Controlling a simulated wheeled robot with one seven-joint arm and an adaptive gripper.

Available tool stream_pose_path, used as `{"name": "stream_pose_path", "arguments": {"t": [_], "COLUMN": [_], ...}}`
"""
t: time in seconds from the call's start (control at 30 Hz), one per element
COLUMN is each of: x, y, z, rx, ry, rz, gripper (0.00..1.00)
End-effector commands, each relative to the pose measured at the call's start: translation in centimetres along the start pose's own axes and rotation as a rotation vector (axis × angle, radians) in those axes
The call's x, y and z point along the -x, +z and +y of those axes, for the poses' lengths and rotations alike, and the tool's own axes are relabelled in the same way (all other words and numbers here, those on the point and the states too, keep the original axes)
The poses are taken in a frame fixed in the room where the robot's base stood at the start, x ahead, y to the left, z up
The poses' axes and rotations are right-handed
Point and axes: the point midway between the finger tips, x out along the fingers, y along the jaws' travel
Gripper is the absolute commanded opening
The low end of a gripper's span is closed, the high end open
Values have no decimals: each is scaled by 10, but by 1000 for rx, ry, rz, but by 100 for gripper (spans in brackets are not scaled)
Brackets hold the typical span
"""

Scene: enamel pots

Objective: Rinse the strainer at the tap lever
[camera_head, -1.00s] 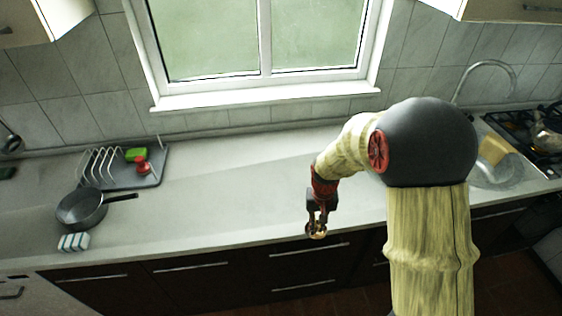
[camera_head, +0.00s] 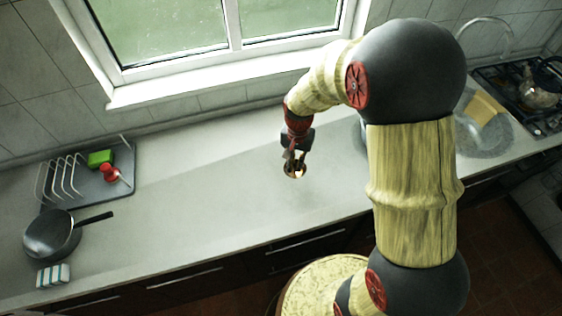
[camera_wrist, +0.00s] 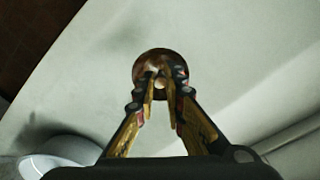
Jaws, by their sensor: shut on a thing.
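My gripper (camera_head: 295,160) is over the worktop right of its middle, shut on a small round coppery thing, which I take to be the strainer (camera_head: 294,173). In the wrist view my gripper (camera_wrist: 162,86) has its fingertips on the strainer (camera_wrist: 157,55), which shows as a dark brown disc with a lighter middle. The tap's curved spout (camera_head: 489,20) rises at the back right, above a round sink (camera_head: 478,146); both are well right of my gripper. I cannot make out the tap lever.
A yellow board-like thing (camera_head: 485,107) lies at the sink. A hob with a kettle (camera_head: 537,95) is at the far right. At left are a drying rack (camera_head: 115,190), a dark pan (camera_head: 48,235) and a striped sponge (camera_head: 53,275). The worktop (camera_head: 210,205) between is clear.

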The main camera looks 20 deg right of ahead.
Motion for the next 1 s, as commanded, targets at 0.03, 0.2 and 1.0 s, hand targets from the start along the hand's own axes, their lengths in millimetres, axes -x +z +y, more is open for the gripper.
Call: {"name": "stream_pose_path", "arguments": {"t": [0.03,0.2,1.0], "x": [-7,-31,-104], "y": [-7,-26,-51], "z": [-9,-34,-64], "rx": [1,2,1], "ry": [1,3,-1], "rz": [-1,-4,1], "gripper": [0,0,0]}}
